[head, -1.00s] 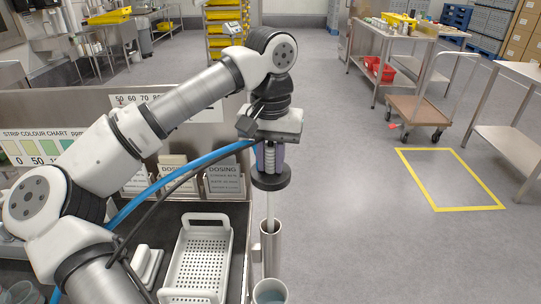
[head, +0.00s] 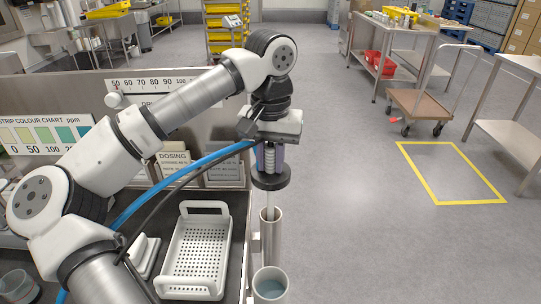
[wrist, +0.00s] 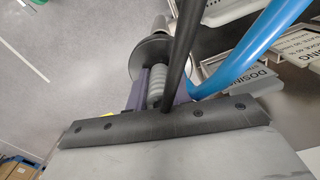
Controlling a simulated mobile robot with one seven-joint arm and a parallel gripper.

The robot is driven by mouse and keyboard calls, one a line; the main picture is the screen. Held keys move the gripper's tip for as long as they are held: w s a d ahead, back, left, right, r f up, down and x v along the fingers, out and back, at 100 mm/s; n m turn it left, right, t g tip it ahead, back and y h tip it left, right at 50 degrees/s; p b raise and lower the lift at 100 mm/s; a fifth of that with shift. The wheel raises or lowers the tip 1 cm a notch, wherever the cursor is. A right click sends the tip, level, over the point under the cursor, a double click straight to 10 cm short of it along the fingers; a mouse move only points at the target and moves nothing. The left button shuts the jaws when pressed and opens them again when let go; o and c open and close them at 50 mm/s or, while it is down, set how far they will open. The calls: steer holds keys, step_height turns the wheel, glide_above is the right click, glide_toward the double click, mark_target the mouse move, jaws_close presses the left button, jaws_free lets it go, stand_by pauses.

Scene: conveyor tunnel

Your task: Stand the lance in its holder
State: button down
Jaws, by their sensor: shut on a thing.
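My gripper (head: 270,150) is shut on the lance's ribbed grip (wrist: 154,88), just above its dark round collar (head: 270,178). The lance is upright. Its thin pale rod (head: 270,198) runs down from the collar to the mouth of the steel tube holder (head: 271,240), and its lower end appears to be inside the tube. The collar is clearly above the tube's rim. The wrist view shows the grip between the purple-grey finger pads, with the collar (wrist: 140,52) beyond; a black cable partly covers them.
A cup of bluish liquid (head: 270,285) is below the holder. A white perforated basket (head: 196,250) lies on the dark counter to the left. Dosing cards (head: 172,163) stand behind it. Open floor (head: 350,200) lies to the right.

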mark_target(271, 198)
steer(key=shift+f+b, duration=4.05)
steer(key=shift+f, duration=1.6)
steer(key=shift+r, duration=0.1)
steer(key=c, duration=1.2)
jaws_free()
steer(key=shift+o, duration=0.2)
steer(key=shift+r, duration=0.1)
step_height(271, 198, up, 14)
steer(key=shift+f+p, duration=0.15)
steer(key=shift+p, duration=0.3)
